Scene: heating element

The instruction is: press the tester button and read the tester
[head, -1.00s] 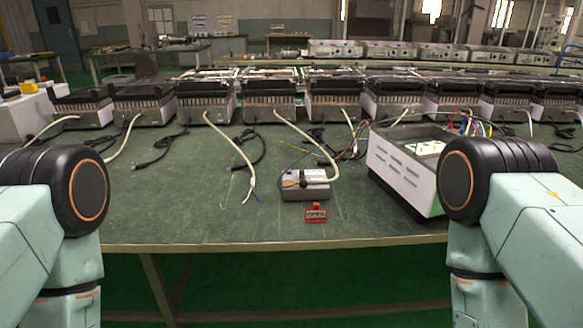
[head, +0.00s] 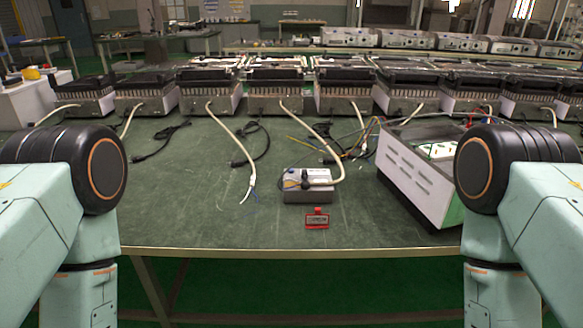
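A small red-framed device (head: 317,220) stands near the table's front edge, with a grey face and a red piece on top. Its lettering is too small to read. Just behind it is a grey box with a white top (head: 308,188), with dark knobs and a cream cable lying over it. I cannot tell for sure which of these is the tester or which part is its button. My arms show at the left and right edges, but neither gripper is in view.
A white open-topped case (head: 405,182) with coloured wires stands on the right of the green table (head: 185,215). A row of heater units (head: 275,92) lines the back, with cream and black cables trailing forward. The front left of the table is clear.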

